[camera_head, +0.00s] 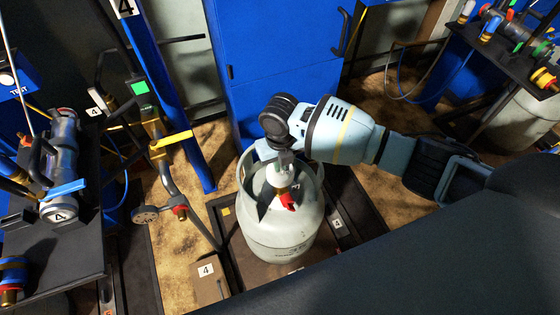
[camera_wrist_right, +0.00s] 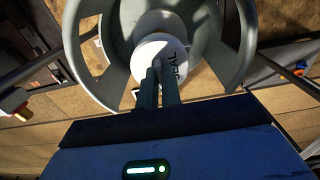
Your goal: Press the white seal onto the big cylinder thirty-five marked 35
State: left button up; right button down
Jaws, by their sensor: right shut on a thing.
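The big cylinder (camera_head: 280,235), pale grey-green with a cut-out collar round its top, stands upright on a dark platform; no 35 is readable on it. Its collar fills the upper part of the right wrist view (camera_wrist_right: 80,45). The white seal (camera_wrist_right: 158,50), a rounded piece with dark lettering, is inside the collar over the cylinder's top; it also shows in the head view (camera_head: 281,177) above a red valve part (camera_head: 288,201). My right gripper (camera_wrist_right: 159,72) is shut on the seal from above. Whether the seal touches the valve is hidden. My left gripper is out of view.
A blue cabinet (camera_head: 275,60) stands right behind the cylinder. A blue post (camera_head: 165,90) and pipework with a yellow handle (camera_head: 172,139) are to its left. Benches with valves (camera_head: 60,165) stand left and far right. Small cards marked 4 (camera_head: 206,270) lie around the platform.

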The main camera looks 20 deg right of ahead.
jog(key=shift+f+b, duration=0.3)
jog(key=shift+f, duration=0.4)
jog(key=shift+f+b, duration=0.3)
jog(key=shift+f, duration=0.3)
jog(key=c, duration=1.5)
grip_release()
